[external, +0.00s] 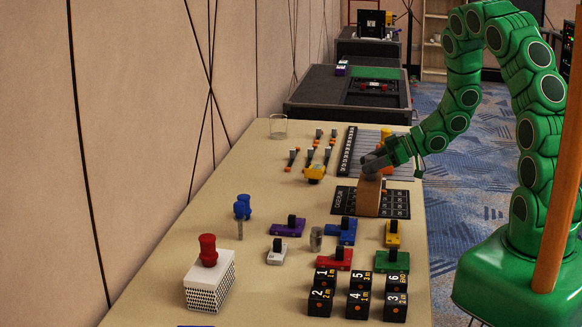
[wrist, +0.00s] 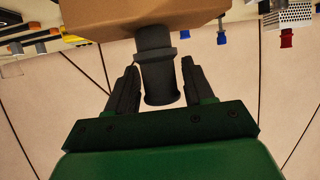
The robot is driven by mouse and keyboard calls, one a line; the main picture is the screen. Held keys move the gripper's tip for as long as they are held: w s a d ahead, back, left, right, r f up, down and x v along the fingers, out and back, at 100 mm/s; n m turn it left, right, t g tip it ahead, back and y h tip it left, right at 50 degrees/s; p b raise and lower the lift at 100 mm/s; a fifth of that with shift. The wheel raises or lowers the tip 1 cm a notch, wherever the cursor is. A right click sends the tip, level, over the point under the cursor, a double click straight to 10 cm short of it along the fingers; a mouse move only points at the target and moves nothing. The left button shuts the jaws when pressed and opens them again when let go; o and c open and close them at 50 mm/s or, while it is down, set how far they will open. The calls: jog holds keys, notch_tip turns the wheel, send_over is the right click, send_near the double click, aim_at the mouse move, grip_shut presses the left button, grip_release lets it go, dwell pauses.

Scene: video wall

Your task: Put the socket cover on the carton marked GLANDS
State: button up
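My gripper (external: 372,161) is at the top of a brown block (external: 368,197) that stands at or just over a black lettered mat (external: 342,198). In the wrist view a dark grey spool-shaped knob (wrist: 158,75) sticks out of the brown block (wrist: 130,15). The two fingers of my gripper (wrist: 157,85) stand on either side of this knob. Whether they press on it is not clear. I cannot read the word GLANDS anywhere, and I cannot tell which thing is the socket cover or its carton.
Coloured plates with black knobs, such as the blue one (external: 341,232) and green one (external: 392,260), lie nearby. Several black numbered blocks (external: 358,303) stand in front. A white perforated box (external: 209,285) with a red knob is front left. A grey striped panel (external: 365,148) lies behind.

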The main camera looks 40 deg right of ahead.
jog(key=shift+o, duration=1.1)
jog(key=shift+d+r, duration=0.15)
jog(key=shift+r, duration=0.05)
jog(key=v, duration=1.1)
jog(key=shift+s+d+r, duration=0.15)
jog(key=shift+s+d, duration=0.05)
jog(key=shift+s, duration=0.1)
